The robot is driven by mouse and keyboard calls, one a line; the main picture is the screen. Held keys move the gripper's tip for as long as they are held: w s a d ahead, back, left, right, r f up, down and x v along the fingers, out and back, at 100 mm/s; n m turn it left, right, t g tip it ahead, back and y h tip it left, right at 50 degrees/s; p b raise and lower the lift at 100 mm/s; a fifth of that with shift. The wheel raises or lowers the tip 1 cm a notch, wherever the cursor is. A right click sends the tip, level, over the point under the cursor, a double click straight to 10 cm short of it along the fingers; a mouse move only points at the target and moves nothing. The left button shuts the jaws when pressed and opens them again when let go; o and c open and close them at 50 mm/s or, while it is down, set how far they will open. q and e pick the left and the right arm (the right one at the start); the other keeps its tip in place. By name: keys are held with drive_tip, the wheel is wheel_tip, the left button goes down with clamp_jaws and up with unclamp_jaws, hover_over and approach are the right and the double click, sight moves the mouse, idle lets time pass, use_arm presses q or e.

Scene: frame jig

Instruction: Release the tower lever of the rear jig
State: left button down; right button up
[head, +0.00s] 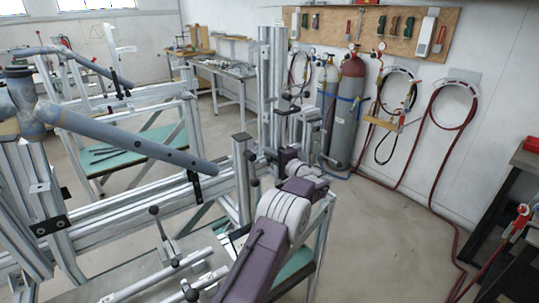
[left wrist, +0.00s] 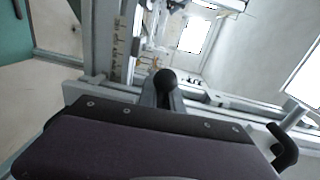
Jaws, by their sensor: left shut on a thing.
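My left arm reaches up from the bottom of the head view to the aluminium tower (head: 272,85) of the near jig. My left gripper (head: 272,157) is at the tower's lower part, small and partly hidden by posts. In the left wrist view, the gripper (left wrist: 163,97) is shut on the tower lever (left wrist: 165,78), whose round black knob shows between the grey fingers. The lever's lower part is hidden. A blue-grey frame tube (head: 130,138) slopes down across the jig towards the tower. My right gripper is not in view.
Clamp levers with black knobs (head: 154,211) stand on the jig's front rail. A short black-capped post (head: 243,170) stands left of my gripper. Another jig (head: 150,110) is behind. Gas cylinders (head: 348,110) stand by the wall. The floor to the right (head: 390,230) is clear.

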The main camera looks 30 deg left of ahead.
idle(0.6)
use_arm(q)
drive_tip(key=shift+w+d+r+m+p, duration=0.1)
drive_tip(key=shift+r+m+p, duration=0.5)
drive_tip(key=shift+m, duration=0.5)
drive_tip(key=shift+w+d+r+m+p, duration=0.15)
drive_tip(key=shift+r+m+p, duration=0.2)
drive_tip(key=shift+m+p, duration=0.6)
drive_tip(key=shift+w+a+r+m+p, duration=0.1)
drive_tip(key=shift+r+m+p, duration=0.4)
drive_tip(key=shift+m, duration=0.75)
drive_tip(key=c, duration=1.5)
unclamp_jaws()
drive_tip(key=shift+r, duration=0.1)
